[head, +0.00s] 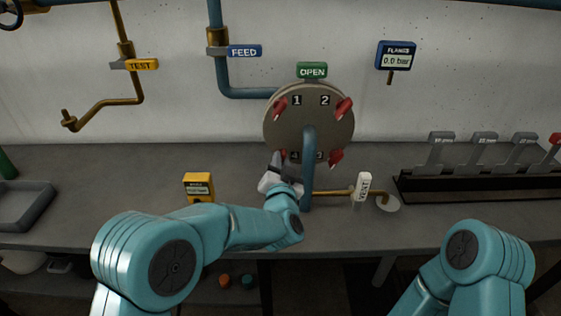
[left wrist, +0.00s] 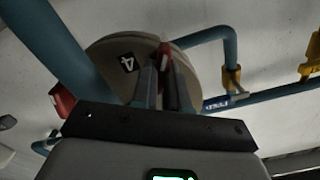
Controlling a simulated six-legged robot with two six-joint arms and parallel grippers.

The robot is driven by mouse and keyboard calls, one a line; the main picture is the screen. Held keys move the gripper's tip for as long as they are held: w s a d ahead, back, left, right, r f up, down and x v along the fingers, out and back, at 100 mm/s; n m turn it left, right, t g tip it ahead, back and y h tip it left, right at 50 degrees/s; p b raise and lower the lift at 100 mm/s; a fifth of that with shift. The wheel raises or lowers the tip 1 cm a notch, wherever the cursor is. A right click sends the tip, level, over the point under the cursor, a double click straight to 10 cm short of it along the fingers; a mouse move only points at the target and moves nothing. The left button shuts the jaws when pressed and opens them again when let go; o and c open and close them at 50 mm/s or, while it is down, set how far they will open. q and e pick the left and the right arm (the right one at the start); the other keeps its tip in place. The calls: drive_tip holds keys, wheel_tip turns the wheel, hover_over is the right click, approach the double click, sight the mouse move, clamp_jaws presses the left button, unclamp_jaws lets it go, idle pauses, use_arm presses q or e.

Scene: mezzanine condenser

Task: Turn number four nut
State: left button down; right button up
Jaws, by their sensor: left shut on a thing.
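The round grey flange (head: 308,122) stands upright on the bench, with number plates and red winged nuts around its face. The number four plate (head: 294,155) is at its lower left and shows clearly in the left wrist view (left wrist: 127,62). My left gripper (head: 278,160) is at this corner. In the left wrist view its two fingers (left wrist: 166,82) are shut on the red number four nut (left wrist: 165,50), beside the plate. In the head view the gripper mostly hides this nut. My right gripper is out of view; only part of its arm shows.
A blue pipe (head: 309,165) runs down in front of the flange, close to my left gripper. A green OPEN sign (head: 312,70) sits above; the flange gauge (head: 397,55) reads 0.0 bar. A yellow box (head: 198,187), a white VENT tag (head: 363,187) and grey levers (head: 440,150) stand nearby.

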use_arm(q)
drive_tip(key=shift+r, duration=0.2)
drive_tip(key=c, duration=1.3)
unclamp_jaws()
drive_tip(key=shift+o, duration=0.8)
drive_tip(key=shift+w+f, duration=0.1)
drive_tip(key=shift+f, duration=0.05)
drive_tip(key=s+b, duration=0.2)
drive_tip(key=s, duration=1.4)
drive_tip(key=shift+s, duration=0.15)
drive_tip(key=shift+s, duration=0.1)
